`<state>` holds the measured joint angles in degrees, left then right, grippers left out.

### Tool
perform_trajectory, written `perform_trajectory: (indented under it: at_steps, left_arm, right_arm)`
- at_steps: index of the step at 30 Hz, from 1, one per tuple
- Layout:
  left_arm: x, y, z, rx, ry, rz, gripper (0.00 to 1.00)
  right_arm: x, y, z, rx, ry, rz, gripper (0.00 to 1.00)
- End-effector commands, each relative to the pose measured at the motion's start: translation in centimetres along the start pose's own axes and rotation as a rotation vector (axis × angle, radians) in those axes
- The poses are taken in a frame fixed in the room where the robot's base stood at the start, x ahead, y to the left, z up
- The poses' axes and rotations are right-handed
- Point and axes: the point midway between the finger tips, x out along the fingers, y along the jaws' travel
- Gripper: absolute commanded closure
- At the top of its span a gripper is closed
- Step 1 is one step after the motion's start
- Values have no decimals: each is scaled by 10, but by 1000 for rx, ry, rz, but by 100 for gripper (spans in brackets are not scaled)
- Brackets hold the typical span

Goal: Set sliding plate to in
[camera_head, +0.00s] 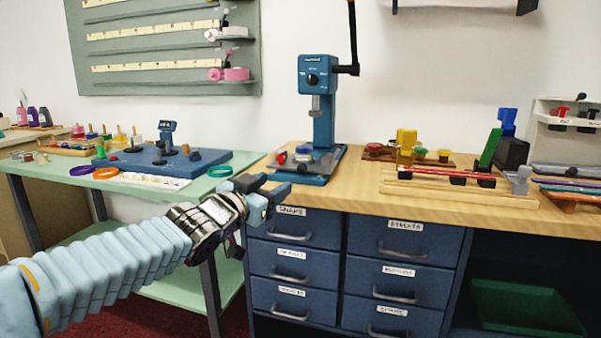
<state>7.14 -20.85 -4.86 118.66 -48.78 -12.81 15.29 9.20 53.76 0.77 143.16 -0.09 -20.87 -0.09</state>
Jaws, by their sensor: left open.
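A blue press (318,110) with a dial and a black side lever stands at the left end of the wooden counter. Its blue base (322,165) lies flat on the counter top, with small red, grey and blue parts on it. The sliding plate seems to belong to this base, but I cannot clearly tell it apart or see its position. My left gripper (270,188) is open and empty, just in front of the base's near left corner, by the counter's edge. I cannot tell whether it touches anything. My right gripper is out of view.
Blue labelled drawers (403,240) fill the counter front. A wooden rack with red rods (440,174) and a yellow block (405,146) stand right of the press. A green table (150,185) at left holds a blue board (160,160) and colored rings.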

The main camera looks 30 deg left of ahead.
Motion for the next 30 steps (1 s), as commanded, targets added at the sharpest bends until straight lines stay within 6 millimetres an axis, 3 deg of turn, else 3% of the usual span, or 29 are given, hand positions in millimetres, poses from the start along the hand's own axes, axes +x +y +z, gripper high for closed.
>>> perform_trajectory:
  at_steps: [9,15,27,30]
  left_arm:
    - [74,0,3,-1,-4,0,48]
    - [104,1,2,-1,-2,0,48]
    - [115,0,2,-1,-3,-1,48]
    - [114,0,2,-1,-3,-1,60]
  right_arm:
    - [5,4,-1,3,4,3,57]
    - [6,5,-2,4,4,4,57]
    - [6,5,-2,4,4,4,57]
    - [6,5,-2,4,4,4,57]
